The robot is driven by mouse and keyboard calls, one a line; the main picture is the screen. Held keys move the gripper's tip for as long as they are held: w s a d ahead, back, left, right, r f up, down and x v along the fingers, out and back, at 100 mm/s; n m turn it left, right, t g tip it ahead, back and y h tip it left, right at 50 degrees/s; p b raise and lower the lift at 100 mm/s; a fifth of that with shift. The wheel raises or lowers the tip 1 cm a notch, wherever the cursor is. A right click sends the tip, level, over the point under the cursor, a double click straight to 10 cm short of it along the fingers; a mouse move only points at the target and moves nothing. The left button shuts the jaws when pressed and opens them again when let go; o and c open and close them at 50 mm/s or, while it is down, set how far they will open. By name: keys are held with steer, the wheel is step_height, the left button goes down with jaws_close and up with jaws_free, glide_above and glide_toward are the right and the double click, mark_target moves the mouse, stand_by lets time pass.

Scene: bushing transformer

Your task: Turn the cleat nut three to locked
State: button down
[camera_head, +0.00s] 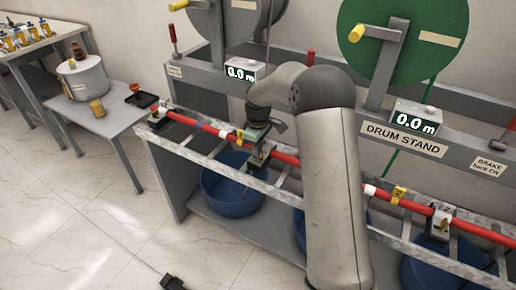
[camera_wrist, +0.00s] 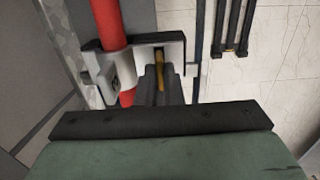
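My gripper (camera_wrist: 163,75) has its dark fingers close together at a cleat (camera_wrist: 92,72) on the red cable. A thin brass-coloured piece, seemingly the cleat nut (camera_wrist: 159,62), shows between the fingers, which look shut on it; its lower part is hidden. The cleat is a pale grey block with a black edge, beside and around the red cable (camera_wrist: 108,25). In the head view my gripper (camera_head: 257,140) reaches down to this cleat on the rail, and my arm hides part of the rail. Another cleat (camera_head: 440,222) sits on the cable farther right. I cannot read any cleat number.
The drum stand (camera_head: 403,139) with a green drum (camera_head: 440,50) and displays reading 0.0 m stands behind. Blue tubs (camera_head: 232,187) sit beneath the rail. A side table (camera_head: 105,118) with a grey pot (camera_head: 84,80) is at left. The floor at lower left is mostly clear.

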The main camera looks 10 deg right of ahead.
steer(key=shift+m, duration=0.3)
steer(key=m+b, duration=0.1)
steer(key=m, duration=0.4)
steer(key=shift+b, duration=0.4)
steer(key=m, duration=0.5)
steer(key=shift+m+b, duration=0.3)
steer(key=shift+b, duration=0.05)
steer(key=m, duration=0.6)
steer(key=shift+r+m, duration=0.1)
steer(key=shift+m, duration=0.2)
steer(key=c, duration=1.6)
jaws_free()
steer(key=shift+o, duration=0.2)
step_height(320, 180, up, 17)
steer(key=shift+r, duration=0.2)
